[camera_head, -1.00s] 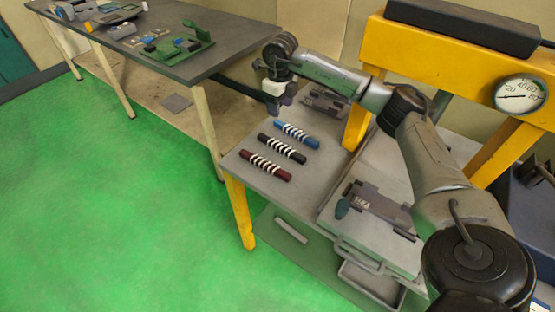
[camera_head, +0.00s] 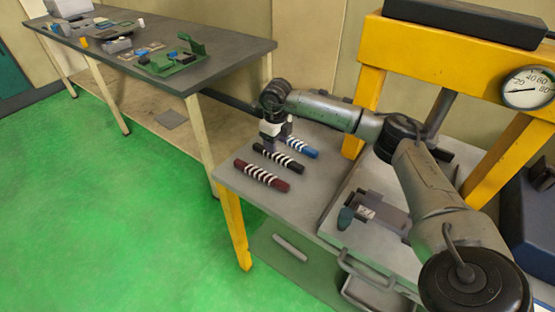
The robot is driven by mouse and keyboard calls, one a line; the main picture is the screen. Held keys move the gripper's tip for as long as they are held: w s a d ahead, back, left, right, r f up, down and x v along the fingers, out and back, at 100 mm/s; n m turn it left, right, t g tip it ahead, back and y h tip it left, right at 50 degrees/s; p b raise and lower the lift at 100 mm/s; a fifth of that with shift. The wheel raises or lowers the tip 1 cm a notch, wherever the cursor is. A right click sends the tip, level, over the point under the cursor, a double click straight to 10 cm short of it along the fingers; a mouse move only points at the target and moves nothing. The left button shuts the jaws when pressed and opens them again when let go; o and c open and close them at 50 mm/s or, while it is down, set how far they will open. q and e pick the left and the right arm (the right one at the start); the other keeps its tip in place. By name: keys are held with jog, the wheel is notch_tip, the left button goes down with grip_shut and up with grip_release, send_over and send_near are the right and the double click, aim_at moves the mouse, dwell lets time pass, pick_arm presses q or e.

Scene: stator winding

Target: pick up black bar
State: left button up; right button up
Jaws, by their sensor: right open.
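The black bar (camera_head: 278,157) with white coil bands lies flat on the grey table, between a blue bar (camera_head: 304,150) behind it and a dark red bar (camera_head: 261,175) in front. My right gripper (camera_head: 273,143) is open and points down just above the back side of the black bar, near its middle. It hides part of the blue bar. I cannot tell whether the fingers touch the black bar. My left gripper is not in view.
The grey table (camera_head: 297,205) carries a grey fixture (camera_head: 383,212) to the right. A yellow press frame (camera_head: 455,70) with a round gauge (camera_head: 527,88) stands at the right. A long dark workbench (camera_head: 215,62) with small parts is at the back left.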

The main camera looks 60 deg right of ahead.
aim_at(277, 155)
jog(key=shift+s+d+f+b, duration=0.15)
jog(key=shift+f+b, duration=1.2)
jog(key=shift+f, duration=1.35)
jog(key=shift+r, duration=0.1)
jog(key=shift+c, duration=0.6)
grip_shut()
